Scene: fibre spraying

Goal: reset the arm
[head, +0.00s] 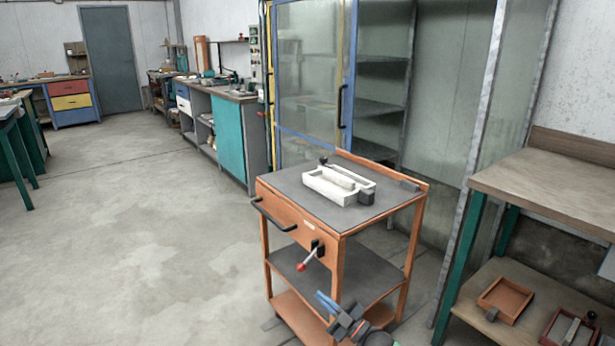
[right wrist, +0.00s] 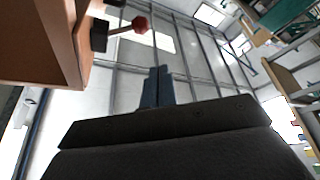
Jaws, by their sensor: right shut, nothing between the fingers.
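My right gripper (head: 335,312) shows at the bottom of the head view, in front of the orange cart's lower shelves. Its blue-grey fingers are together with nothing between them. In the right wrist view the shut fingers (right wrist: 158,86) point up at the middle, clear of any object. A lever with a red knob (head: 302,266) is on the cart's front, above and left of the gripper; it also shows at the upper left of the right wrist view (right wrist: 140,25). The gripper is apart from it. My left gripper is not in view.
The orange cart (head: 290,222) carries a white tray (head: 322,192) with a pale roll in it. A wooden workbench (head: 545,180) stands at the right, with small trays on its lower shelf. A glass-door cabinet (head: 313,80) is behind. The floor at left is clear.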

